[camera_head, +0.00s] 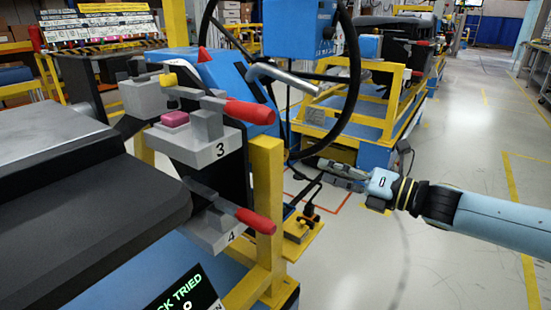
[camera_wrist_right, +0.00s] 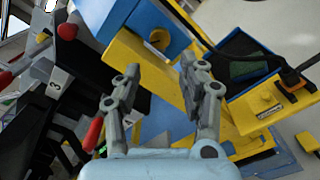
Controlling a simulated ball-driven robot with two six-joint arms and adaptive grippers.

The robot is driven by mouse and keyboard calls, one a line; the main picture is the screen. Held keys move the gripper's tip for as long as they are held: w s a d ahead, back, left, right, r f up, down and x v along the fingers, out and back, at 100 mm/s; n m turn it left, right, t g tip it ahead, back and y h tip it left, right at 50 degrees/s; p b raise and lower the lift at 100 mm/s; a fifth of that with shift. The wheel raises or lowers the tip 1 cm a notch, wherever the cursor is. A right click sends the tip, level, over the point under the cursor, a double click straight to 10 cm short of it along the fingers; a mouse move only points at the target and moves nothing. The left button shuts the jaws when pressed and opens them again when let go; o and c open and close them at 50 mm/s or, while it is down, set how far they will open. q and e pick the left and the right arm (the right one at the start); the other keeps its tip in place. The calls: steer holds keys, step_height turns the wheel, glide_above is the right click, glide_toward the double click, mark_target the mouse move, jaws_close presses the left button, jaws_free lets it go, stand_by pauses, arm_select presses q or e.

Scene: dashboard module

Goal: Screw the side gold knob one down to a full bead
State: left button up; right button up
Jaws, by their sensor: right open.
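A round gold knob (camera_wrist_right: 160,38) shows in the right wrist view, on the side of a blue box (camera_wrist_right: 150,22) beside a yellow frame. I cannot make out this knob in the head view. My right gripper (camera_head: 318,163) reaches in from the right in the head view, beside the near workstation. In the wrist view the right gripper (camera_wrist_right: 160,68) is open, its two fingers apart with nothing between them. The knob appears just beyond the gap between the fingertips; the fingers look clear of it. My left gripper is not in view.
Clamps with red handles (camera_head: 250,112) and a yellow post (camera_head: 266,190) stand left of the right gripper. A black cable (camera_head: 350,95) hangs above it. A yellow base (camera_head: 300,240) with a black device lies below. Open floor (camera_head: 440,130) is at right.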

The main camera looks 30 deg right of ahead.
mark_target(286, 156)
steer(key=x, duration=0.9)
steer(key=shift+w+a, duration=0.15)
steer(key=shift+w, duration=0.1)
steer(key=shift+w+a, duration=0.2)
steer(key=shift+w, duration=0.25)
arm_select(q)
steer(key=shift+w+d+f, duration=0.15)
arm_select(e)
jaws_close()
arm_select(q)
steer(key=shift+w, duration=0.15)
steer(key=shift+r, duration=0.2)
arm_select(e)
steer(key=shift+m, duration=0.4)
